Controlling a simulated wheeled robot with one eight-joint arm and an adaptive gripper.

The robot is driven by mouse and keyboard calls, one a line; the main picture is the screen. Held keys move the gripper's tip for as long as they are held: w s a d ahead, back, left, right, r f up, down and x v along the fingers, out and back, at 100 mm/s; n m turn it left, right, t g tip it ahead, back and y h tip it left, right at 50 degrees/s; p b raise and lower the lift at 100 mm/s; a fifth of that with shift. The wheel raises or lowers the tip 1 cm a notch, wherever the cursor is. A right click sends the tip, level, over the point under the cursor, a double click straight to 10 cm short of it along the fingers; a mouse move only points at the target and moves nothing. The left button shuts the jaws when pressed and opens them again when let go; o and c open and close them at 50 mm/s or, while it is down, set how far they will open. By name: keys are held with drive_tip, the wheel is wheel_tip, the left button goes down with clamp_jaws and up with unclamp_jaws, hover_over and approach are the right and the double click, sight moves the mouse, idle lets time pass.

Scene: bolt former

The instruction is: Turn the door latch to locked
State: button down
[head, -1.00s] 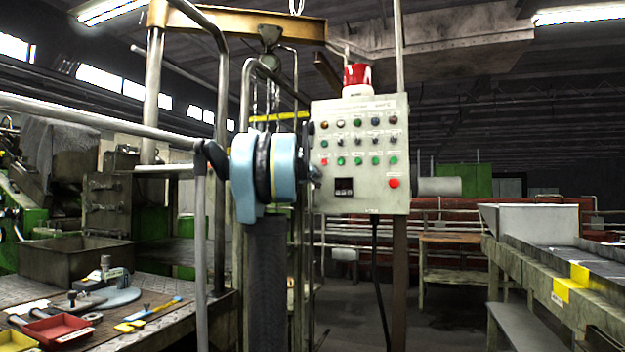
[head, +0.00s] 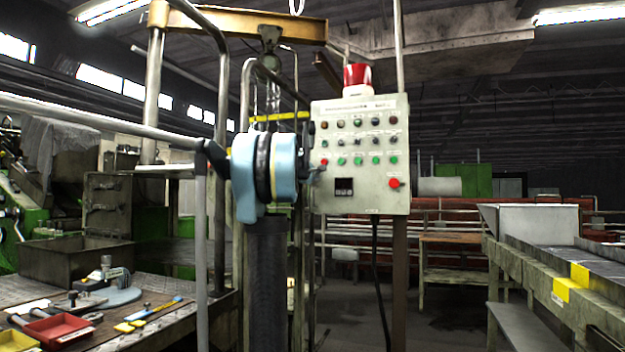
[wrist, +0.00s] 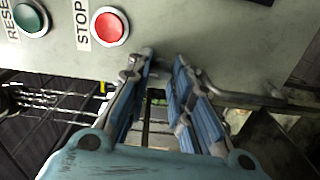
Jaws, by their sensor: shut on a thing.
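The grey control box (head: 362,190) with rows of buttons stands upright in the middle of the head view. The door latch (wrist: 147,54) is a small grey metal piece at the box's edge in the wrist view, between my fingertips and partly hidden by them. My gripper (wrist: 164,64) has blue-padded fingers and is shut on the latch, close against the edge. In the head view my blue wrist hides most of the gripper and the latch beside the box's left edge. I cannot read the latch's exact angle.
A red stop button (wrist: 109,27) and a green reset button (wrist: 29,19) are close to my fingers. A red beacon (head: 357,75) tops the box. The middle floor is open.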

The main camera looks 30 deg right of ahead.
drive_tip(key=shift+w+a+f+n, duration=0.1)
drive_tip(key=shift+a+n, duration=0.05)
drive_tip(key=shift+n, duration=0.35)
drive_tip(key=c, duration=1.4)
unclamp_jaws()
drive_tip(key=v, duration=1.1)
drive_tip(key=shift+s+a, duration=0.25)
drive_tip(key=shift+a, duration=0.05)
